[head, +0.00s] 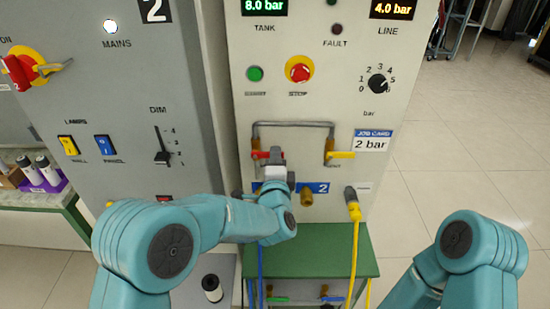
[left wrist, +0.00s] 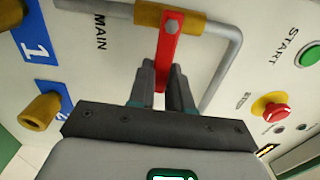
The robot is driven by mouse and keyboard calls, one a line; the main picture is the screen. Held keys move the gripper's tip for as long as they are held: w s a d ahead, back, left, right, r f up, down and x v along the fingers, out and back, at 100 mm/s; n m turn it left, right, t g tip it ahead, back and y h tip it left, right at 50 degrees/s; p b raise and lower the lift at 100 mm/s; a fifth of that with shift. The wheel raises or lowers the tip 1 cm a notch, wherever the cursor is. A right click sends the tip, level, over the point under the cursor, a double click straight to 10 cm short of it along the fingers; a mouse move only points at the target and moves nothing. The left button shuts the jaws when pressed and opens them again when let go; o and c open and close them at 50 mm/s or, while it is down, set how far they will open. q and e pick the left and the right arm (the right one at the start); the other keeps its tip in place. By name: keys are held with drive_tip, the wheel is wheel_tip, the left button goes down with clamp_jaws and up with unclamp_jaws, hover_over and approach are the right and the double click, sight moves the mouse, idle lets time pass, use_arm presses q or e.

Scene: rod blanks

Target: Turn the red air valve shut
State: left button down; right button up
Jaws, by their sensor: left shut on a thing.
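The red air valve lever (head: 261,155) is on the front of the pale panel, on a brass valve body under the left end of a grey pipe. In the left wrist view the red lever (left wrist: 167,57) stands about square across the brass body (left wrist: 193,22) and the pipe. My left gripper (head: 273,160) is at the lever; in the left wrist view its two fingers (left wrist: 160,88) are shut on the lever's free end. The lever's tip is hidden between the fingers. My right arm shows at the lower right, but its gripper is out of view.
A yellow-handled valve (head: 341,155) is at the pipe's right end. A yellow hose (head: 354,235) hangs from a fitting below it. The red stop button (head: 299,69) and a dial (head: 377,84) are above. A green table (head: 330,250) stands beneath.

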use_arm(q)
drive_tip(key=shift+d+f, duration=0.1)
drive_tip(key=shift+f, duration=0.05)
drive_tip(key=c, duration=1)
unclamp_jaws()
drive_tip(key=shift+s, duration=0.1)
drive_tip(key=shift+c, duration=0.2)
drive_tip(key=shift+s, duration=0.1)
drive_tip(key=s+b, duration=0.4)
drive_tip(key=s, duration=1.2)
drive_tip(key=shift+s, duration=0.15)
